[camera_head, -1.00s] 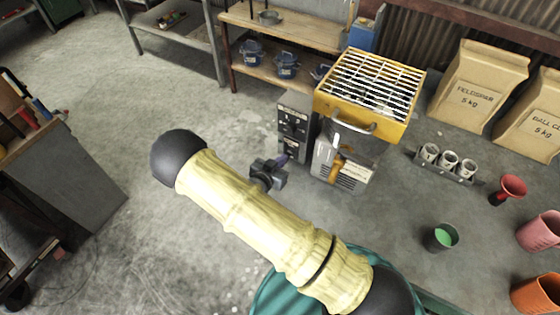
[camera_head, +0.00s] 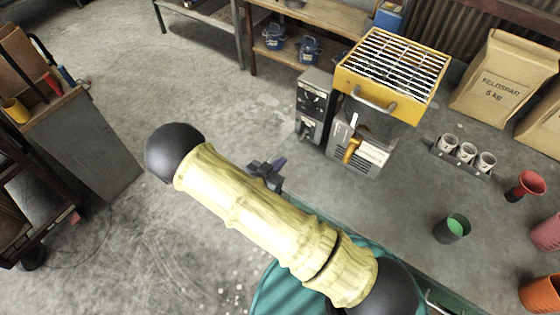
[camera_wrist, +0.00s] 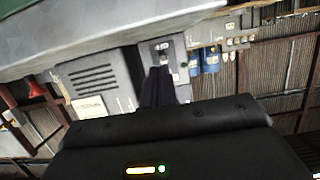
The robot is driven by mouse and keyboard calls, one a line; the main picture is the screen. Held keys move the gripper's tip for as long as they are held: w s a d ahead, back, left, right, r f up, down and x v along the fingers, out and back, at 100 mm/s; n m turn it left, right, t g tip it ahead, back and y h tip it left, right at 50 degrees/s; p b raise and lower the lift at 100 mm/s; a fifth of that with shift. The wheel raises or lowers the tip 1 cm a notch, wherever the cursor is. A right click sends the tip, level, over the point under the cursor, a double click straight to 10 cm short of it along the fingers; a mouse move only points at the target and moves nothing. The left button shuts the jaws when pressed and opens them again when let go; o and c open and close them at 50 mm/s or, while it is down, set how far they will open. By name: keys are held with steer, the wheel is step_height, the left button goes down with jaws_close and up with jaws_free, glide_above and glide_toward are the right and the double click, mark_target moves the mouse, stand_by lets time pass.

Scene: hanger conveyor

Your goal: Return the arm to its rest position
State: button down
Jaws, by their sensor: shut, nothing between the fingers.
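My arm crosses the lower middle of the head view, with its pale yellow sleeve and black joints. My gripper (camera_head: 268,174) shows just behind the sleeve, small and dark, and partly hidden by it. It is empty and apart from everything, left of the machine with the yellow grate tray. In the wrist view my gripper (camera_wrist: 165,88) has its dark fingers together with nothing between them.
The machine with a yellow grate tray (camera_head: 385,99) stands on the grey bench, a control box (camera_head: 313,105) at its left. A rack of small cups (camera_head: 465,152), a green-filled cup (camera_head: 452,229), a red funnel (camera_head: 526,186) and paper sacks (camera_head: 503,80) stand right. Open floor lies left.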

steer(key=shift+w+d, duration=0.1)
steer(key=shift+w, duration=0.05)
steer(key=shift+w+r+g, duration=0.25)
steer(key=shift+w+g, duration=0.15)
steer(key=shift+w, duration=0.15)
steer(key=s+d+r+n+g+y, duration=0.25)
steer(key=d+r+y, duration=0.2)
steer(key=r, duration=0.35)
steer(key=s+d+r+n+g+y, duration=0.2)
steer(key=d+r+g+y, duration=0.25)
steer(key=r, duration=0.35)
steer(key=s+d+r+n+g, duration=0.1)
steer(key=s+d+r+n, duration=0.1)
steer(key=s+d+r, duration=0.3)
steer(key=s+d, duration=0.2)
steer(key=s, duration=0.2)
steer(key=shift+g+h, duration=0.3)
steer(key=shift+g, duration=0.1)
steer(key=shift+n, duration=0.25)
